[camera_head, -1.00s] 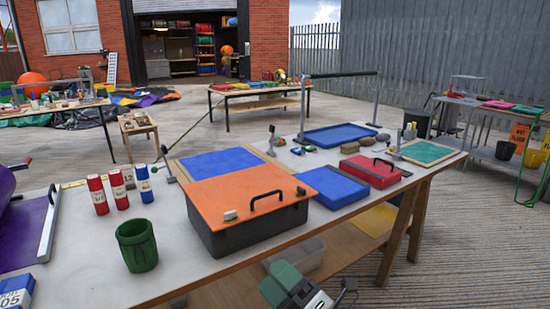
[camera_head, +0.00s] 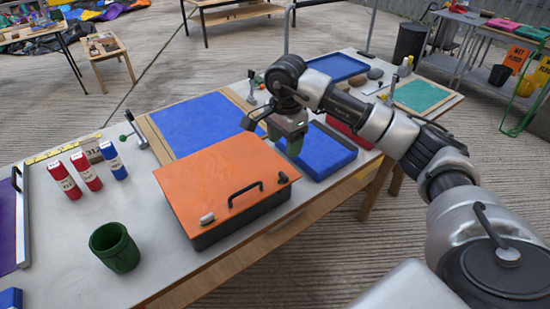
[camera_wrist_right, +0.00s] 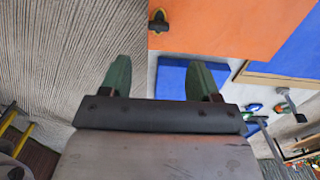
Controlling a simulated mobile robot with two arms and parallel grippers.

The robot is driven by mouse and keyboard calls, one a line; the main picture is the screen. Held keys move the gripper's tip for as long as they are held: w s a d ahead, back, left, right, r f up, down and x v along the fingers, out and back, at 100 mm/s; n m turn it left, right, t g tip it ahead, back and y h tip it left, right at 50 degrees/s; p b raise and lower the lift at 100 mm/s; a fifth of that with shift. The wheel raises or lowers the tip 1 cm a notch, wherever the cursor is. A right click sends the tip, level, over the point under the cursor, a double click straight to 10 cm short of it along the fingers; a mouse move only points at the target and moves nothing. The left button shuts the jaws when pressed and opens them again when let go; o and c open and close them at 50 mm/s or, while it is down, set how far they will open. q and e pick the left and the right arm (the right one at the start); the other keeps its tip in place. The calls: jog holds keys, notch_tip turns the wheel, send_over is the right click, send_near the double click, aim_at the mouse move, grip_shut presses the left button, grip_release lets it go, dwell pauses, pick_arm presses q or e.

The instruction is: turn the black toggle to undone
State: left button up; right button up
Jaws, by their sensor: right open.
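The black toggle (camera_head: 283,177) sits at the right corner of the orange lid (camera_head: 225,175) on a dark box. It also shows in the right wrist view (camera_wrist_right: 158,22) near the lid's corner, with a yellowish piece under it. It is too small to tell for sure how it is turned. My right gripper (camera_head: 290,143) has green fingers and hangs above the table, behind the toggle and apart from it. In the right wrist view the fingers (camera_wrist_right: 158,72) are spread with nothing between them. My left gripper is out of view.
A pale toggle (camera_head: 207,219) and a black handle (camera_head: 245,193) are on the lid's front side. A blue tray (camera_head: 325,160) lies right of the box, and a red case (camera_head: 345,128) beyond it. A green cup (camera_head: 114,247) and several bottles stand left.

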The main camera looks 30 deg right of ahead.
aim_at(283, 175)
notch_tip(283, 175, down, 10)
jog(key=shift+s+a+f+p, duration=0.15)
jog(key=shift+f+p, duration=0.1)
jog(key=shift+p, duration=0.45)
jog(key=c, duration=0.9)
